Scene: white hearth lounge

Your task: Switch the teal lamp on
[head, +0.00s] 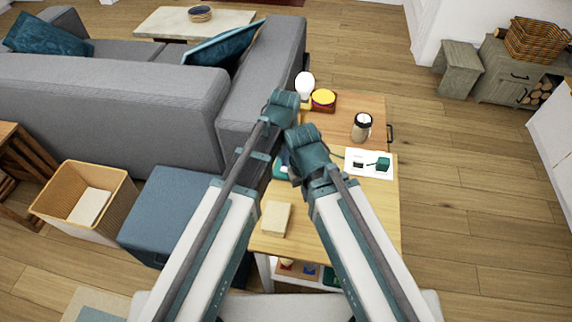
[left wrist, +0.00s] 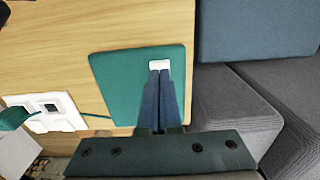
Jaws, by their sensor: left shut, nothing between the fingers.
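The teal lamp's flat base (left wrist: 125,90) lies on the wooden table in the left wrist view, with a small white switch (left wrist: 160,65) near its edge. In the head view only a bit of teal base (head: 280,168) shows between my arms; the rest of the lamp is hidden. My left gripper (left wrist: 160,76) is shut and empty, its tips at the white switch; I cannot tell whether they touch it. My right arm's wrist (head: 308,152) shows in the head view, but its fingers are hidden.
A teal cable (left wrist: 93,116) runs to a white socket board (head: 350,155) with a teal plug (head: 381,163). A jar (head: 362,126), a white globe (head: 304,83), a yellow button (head: 323,97) and a beige block (head: 276,219) stand on the table. A grey sofa (head: 120,110) borders it.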

